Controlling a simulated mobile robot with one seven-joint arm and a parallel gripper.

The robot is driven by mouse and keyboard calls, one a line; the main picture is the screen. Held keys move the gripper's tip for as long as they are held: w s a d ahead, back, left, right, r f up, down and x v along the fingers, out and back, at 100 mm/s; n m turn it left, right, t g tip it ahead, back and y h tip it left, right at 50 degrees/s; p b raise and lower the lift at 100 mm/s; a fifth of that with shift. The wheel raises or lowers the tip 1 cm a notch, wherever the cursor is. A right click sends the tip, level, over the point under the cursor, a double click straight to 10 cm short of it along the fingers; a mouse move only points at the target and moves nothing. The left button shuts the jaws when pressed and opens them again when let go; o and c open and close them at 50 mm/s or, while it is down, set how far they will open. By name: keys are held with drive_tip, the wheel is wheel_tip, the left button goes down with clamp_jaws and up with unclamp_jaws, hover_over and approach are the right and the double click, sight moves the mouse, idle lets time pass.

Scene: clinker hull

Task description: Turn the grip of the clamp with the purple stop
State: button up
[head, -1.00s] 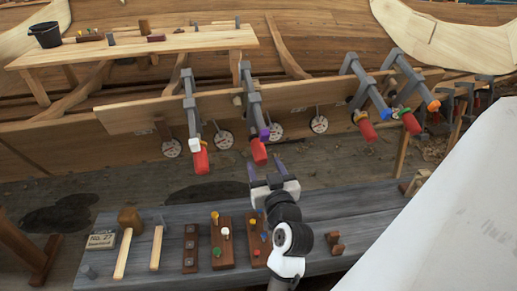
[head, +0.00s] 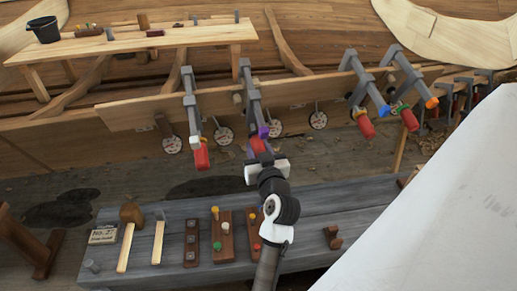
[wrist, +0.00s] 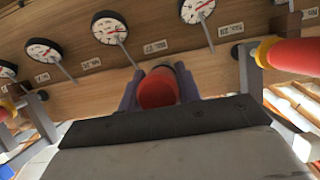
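The clamp with the purple stop (head: 263,132) hangs on the plank, second from the left. Its red grip (head: 257,145) points down toward me and is partly hidden by my gripper in the head view. My gripper (head: 264,156) is at this grip, with one finger on each side. In the wrist view the red grip (wrist: 158,88) lies between the two fingers, close to both, its round end facing the palm. The fingers still look spread; contact is not clear.
A clamp with a white stop and red grip (head: 201,157) hangs close on the left. Clamps with blue (head: 384,110) and orange (head: 432,103) stops are to the right. Round dials (head: 318,120) hang along the plank. A workbench (head: 185,215) with tools lies below.

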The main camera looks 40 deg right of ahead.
drive_tip(key=shift+c, duration=1.2)
drive_tip(key=m+t+y+b, duration=0.1)
drive_tip(key=m+y, duration=0.1)
drive_tip(key=shift+m+b, duration=0.3)
drive_tip(key=shift+m, duration=0.1)
drive_tip(key=shift+m+t+y+b, duration=0.6)
drive_tip(key=shift+m+y, duration=0.4)
drive_tip(key=shift+m, duration=0.2)
drive_tip(key=shift+a, duration=0.1)
drive_tip(key=o, duration=1)
